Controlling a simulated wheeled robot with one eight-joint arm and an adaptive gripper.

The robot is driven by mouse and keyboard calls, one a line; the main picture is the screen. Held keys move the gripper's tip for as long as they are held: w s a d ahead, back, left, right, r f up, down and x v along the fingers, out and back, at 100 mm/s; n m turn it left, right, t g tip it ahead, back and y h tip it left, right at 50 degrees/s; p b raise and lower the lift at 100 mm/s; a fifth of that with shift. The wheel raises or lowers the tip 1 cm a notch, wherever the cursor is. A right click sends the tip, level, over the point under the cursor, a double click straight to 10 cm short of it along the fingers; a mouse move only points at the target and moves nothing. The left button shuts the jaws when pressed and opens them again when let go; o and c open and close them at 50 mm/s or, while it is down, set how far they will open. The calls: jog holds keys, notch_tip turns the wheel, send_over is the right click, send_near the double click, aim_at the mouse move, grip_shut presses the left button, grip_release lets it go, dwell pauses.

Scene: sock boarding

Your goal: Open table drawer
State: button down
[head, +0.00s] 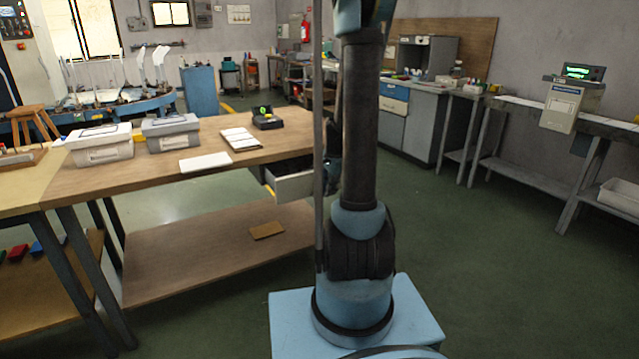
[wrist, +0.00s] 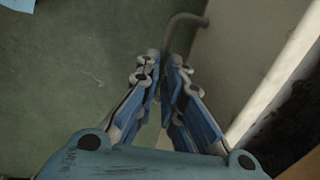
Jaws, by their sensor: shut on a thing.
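The table drawer (head: 294,187) has a pale front and sticks out from under the right end of the wooden table (head: 150,180), partly open, in the head view. My gripper (wrist: 164,66) is shut on the drawer's curved metal handle (wrist: 186,18) in the wrist view. The pale drawer front (wrist: 255,60) lies just right of the fingers there. In the head view my arm hides the right end of the drawer and most of the gripper.
On the tabletop are two lidded boxes (head: 100,148), papers (head: 205,163), an open booklet (head: 240,139) and a black device (head: 267,118). A lower shelf (head: 190,245) holds a small brown piece (head: 267,230). Green floor (head: 480,260) is clear to the right.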

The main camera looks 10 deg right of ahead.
jog(key=s+d, duration=0.2)
jog(key=s, duration=0.4)
jog(key=shift+s, duration=0.15)
jog(key=c, duration=1.7)
grip_release()
jog(key=shift+s+d+r, duration=0.1)
jog(key=shift+s+r, duration=0.2)
jog(key=shift+r, duration=1.65)
jog(key=shift+s+d+r, duration=0.15)
jog(key=shift+s+r, duration=0.2)
jog(key=shift+r, duration=1.6)
jog(key=shift+s+d+r, duration=0.1)
jog(key=shift+s+r, duration=0.2)
jog(key=shift+r, duration=1.65)
